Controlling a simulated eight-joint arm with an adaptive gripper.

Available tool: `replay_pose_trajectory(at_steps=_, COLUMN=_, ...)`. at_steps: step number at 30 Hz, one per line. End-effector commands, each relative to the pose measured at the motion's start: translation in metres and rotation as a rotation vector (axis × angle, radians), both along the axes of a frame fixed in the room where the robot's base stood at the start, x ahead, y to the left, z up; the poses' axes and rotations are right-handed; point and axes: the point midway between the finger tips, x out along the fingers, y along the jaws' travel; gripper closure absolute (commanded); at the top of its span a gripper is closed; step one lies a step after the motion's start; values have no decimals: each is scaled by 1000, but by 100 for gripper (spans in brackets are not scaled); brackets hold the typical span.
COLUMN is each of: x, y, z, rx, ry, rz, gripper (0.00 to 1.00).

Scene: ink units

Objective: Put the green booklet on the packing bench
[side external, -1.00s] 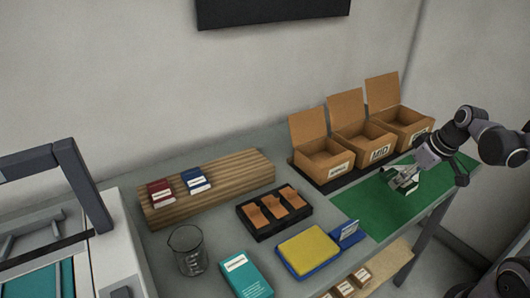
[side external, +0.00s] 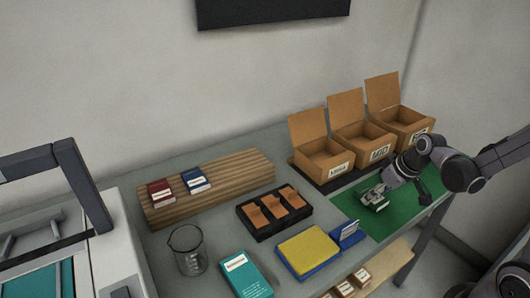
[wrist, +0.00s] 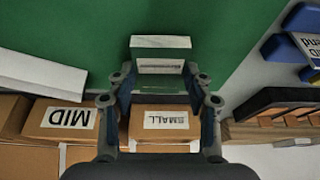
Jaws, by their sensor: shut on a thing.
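My gripper (side external: 377,190) is over the green mat (side external: 408,205) at the right end of the bench. It also shows in the wrist view (wrist: 160,92), shut on a small block-like thing with a pale edge and a label. I take this to be the green booklet (wrist: 160,55); little of its green shows. In the side view the booklet (side external: 372,197) is partly covered by the fingers. It is low over the mat, and I cannot tell whether it touches it.
Open cardboard boxes (side external: 326,160) stand behind the mat. A wooden rack (side external: 235,175) holds a red booklet (side external: 160,191) and a blue booklet (side external: 196,180). A black tray (side external: 275,212), yellow-and-blue pad (side external: 308,250), beaker (side external: 188,252) and teal box (side external: 244,275) lie to the left.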

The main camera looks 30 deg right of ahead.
Motion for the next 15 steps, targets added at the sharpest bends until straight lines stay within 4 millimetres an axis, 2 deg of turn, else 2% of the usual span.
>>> replay_pose_trajectory(at_steps=12, x=0, y=0, z=-4, rx=0, ry=0, rz=0, gripper=81)
replay_pose_trajectory(at_steps=13, x=0, y=0, z=-4, rx=0, ry=0, rz=0, gripper=40)
replay_pose_trajectory(at_steps=15, x=0, y=0, z=-4, rx=0, ry=0, rz=0, gripper=26)
